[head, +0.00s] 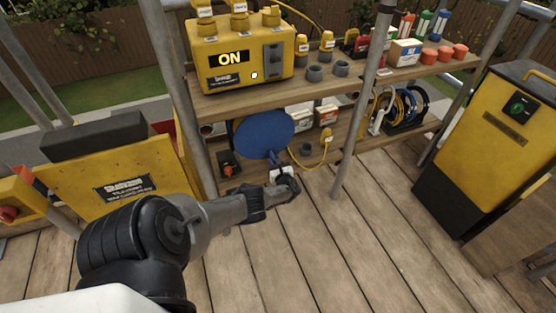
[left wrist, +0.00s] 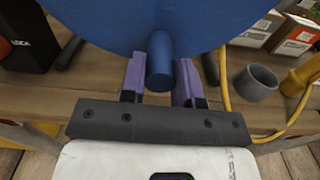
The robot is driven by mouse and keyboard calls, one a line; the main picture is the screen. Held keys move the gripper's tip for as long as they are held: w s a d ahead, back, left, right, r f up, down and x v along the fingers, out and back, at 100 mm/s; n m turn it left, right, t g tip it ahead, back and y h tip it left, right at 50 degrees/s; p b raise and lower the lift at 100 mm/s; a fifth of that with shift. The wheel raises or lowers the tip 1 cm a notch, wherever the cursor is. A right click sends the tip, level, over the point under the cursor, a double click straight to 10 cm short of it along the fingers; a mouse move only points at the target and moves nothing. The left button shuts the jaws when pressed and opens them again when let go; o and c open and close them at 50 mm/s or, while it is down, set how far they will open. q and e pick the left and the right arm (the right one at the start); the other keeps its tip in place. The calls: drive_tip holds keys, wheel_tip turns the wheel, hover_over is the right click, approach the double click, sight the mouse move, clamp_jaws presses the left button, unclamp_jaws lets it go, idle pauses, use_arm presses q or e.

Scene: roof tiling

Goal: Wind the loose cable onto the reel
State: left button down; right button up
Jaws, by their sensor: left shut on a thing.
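The reel (head: 262,132) shows as a blue disc at the lower shelf, tilted toward me; it also fills the top of the left wrist view (left wrist: 150,22). A short blue crank handle (left wrist: 160,68) sticks out from it. My left gripper (head: 273,162) is at the disc's lower edge, its two purple fingers shut on the handle, one on each side. The loose yellow cable (head: 310,166) comes out from behind the disc and curves right along the shelf to a yellow plug (head: 326,136). My right gripper is not in view.
A yellow power box (head: 240,58) reading ON stands on the upper shelf (head: 220,103). Grey scaffold poles (head: 352,125) rise on both sides of the reel. A grey cup (left wrist: 256,84) sits right of the handle. A yellow machine (head: 490,130) stands right; the plank floor between is clear.

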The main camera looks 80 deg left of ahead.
use_arm(q)
drive_tip(key=shift+s, duration=0.25)
drive_tip(key=shift+r, duration=0.1)
idle(0.3)
drive_tip(key=c, duration=1.2)
unclamp_jaws()
drive_tip(key=o, duration=0.4)
drive_tip(key=shift+m, duration=0.3)
drive_tip(key=shift+c, duration=0.2)
